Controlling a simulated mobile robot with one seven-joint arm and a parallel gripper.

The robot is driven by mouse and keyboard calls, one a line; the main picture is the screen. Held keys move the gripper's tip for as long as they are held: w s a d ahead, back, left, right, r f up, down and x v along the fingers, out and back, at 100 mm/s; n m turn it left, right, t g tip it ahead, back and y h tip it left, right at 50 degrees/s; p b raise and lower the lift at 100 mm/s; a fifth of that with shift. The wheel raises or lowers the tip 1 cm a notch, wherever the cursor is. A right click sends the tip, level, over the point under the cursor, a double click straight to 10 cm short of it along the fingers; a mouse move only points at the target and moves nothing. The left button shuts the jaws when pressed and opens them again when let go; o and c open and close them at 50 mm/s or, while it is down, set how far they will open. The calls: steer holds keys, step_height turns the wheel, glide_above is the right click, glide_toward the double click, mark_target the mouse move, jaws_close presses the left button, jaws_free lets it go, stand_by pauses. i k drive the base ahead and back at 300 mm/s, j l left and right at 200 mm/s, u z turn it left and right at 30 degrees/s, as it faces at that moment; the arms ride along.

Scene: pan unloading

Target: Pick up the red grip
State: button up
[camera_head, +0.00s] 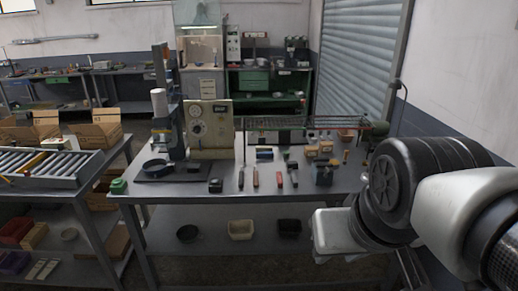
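Two small upright-looking reddish pieces lie near the front middle of the grey workbench (215,205). One is a narrow red piece (255,177), the other a duller red piece (279,179) just to its right. Which of them is the red grip is too small to tell. My arm comes in from the right edge, and its pale end (338,231) is in front of the bench's right front edge, right of and lower in the picture than both pieces. My fingertips cannot be made out, and no held thing shows.
A dark small block (215,185) and a black-handled piece (293,176) stand near the red pieces. A beige gauge panel (210,128) and a wire rack (305,123) are behind. Bins, including a cream one (240,229), sit on the lower shelf. A roller conveyor (50,167) is at left.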

mark_target(280, 177)
steer(key=i+j+z, duration=0.2)
steer(key=i, duration=0.35)
steer(key=i+z, duration=0.15)
steer(key=i, duration=0.35)
steer(key=i+j+z, duration=0.2)
steer(key=i, duration=0.3)
